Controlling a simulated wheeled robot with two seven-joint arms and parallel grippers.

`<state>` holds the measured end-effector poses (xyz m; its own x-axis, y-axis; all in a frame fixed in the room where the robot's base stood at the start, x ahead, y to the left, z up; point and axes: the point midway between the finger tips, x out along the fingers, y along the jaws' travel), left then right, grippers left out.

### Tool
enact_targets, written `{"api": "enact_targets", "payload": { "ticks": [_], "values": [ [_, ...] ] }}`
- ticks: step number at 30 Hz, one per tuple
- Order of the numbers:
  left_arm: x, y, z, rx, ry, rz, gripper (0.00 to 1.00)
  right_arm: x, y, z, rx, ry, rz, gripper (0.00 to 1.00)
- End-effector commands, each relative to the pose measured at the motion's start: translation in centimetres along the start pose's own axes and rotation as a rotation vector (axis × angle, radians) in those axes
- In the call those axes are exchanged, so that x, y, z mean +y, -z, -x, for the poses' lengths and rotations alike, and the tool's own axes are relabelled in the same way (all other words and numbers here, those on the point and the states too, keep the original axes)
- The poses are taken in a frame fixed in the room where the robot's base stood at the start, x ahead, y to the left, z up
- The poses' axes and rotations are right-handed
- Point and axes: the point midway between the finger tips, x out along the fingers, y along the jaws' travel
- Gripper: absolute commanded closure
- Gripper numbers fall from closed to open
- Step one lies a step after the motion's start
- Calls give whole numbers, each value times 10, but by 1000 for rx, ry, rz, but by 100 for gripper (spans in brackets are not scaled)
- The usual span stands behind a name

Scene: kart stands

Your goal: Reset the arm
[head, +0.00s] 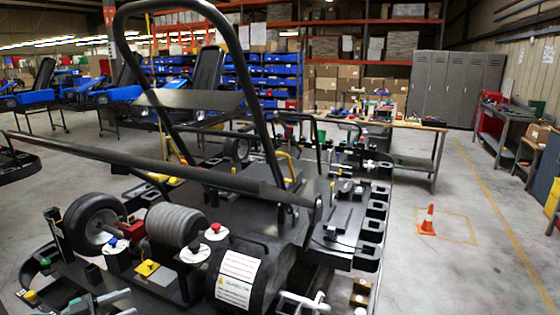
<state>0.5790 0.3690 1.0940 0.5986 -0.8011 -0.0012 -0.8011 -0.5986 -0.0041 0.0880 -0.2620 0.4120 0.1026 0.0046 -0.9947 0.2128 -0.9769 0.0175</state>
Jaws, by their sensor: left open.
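My left gripper (128,303) shows at the bottom edge, left of centre, low beside the front of a black kart frame. Its two grey fingers are apart and I see nothing between them. The rest of that arm is cut off by the picture's bottom edge.
The kart frame (330,232) with wheels, a grey roller (176,224) and black bars fills the near middle. A workbench (405,121) with tools stands behind it. An orange cone (428,220) stands on open floor at right, before grey lockers (455,85).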

Motion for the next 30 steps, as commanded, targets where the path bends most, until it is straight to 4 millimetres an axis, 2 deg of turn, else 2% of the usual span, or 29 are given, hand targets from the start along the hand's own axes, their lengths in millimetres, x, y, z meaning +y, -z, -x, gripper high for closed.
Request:
{"api": "enact_targets", "payload": {
  "ticks": [1, 6, 11, 17, 24, 27, 30],
  "values": [
    [7, -6, -9, 0, 1, 5, 46, 0, 0, 0, 0, 0, 0, 64],
    [22, -22, -30, -18, 28, 4, 46, -2, -8, 0, -9, 2, 0, 64],
    [40, -39, -52, -39, 62, 2, 46, -1, -2, 0, -3, 1, 0, 64],
    [72, -64, -84, -81, 123, 3, 46, -1, -3, 0, -3, 1, 0, 64],
    [134, -99, -120, -198, 266, 25, 46, -2, -10, 0, -13, 2, 0, 64],
    [158, -111, -123, -275, 341, 43, 46, -2, -9, 0, -12, 2, 0, 64],
    [179, -122, -117, -368, 416, 71, 46, -1, -8, 0, -11, 1, 0, 64]
  ]
}}
